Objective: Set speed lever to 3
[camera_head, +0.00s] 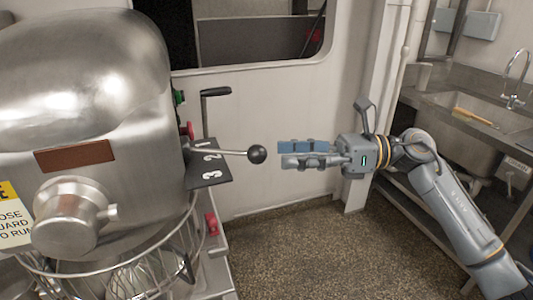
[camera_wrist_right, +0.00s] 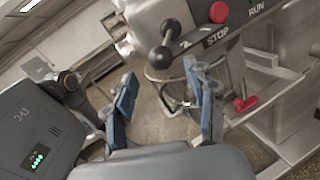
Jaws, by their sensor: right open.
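The speed lever (camera_head: 257,154) is a thin metal rod with a black ball knob, sticking out to the right from the mixer's side. Its rod passes over a dark plate (camera_head: 207,178) marked with numbers, near the 2; the 3 lies lower on the plate. My right gripper (camera_head: 282,155) is open and empty, just right of the knob and pointing at it. In the right wrist view the knob (camera_wrist_right: 161,57) shows just beyond the spread blue fingertips (camera_wrist_right: 160,72), apart from them. My left gripper is not in view.
The steel mixer (camera_head: 100,120) fills the left, with a wire guard (camera_head: 110,275) below. A second black-handled lever (camera_head: 214,92) stands behind the plate. Red STOP (camera_wrist_right: 219,12) and RUN controls show in the right wrist view. A sink (camera_head: 470,118) is at right.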

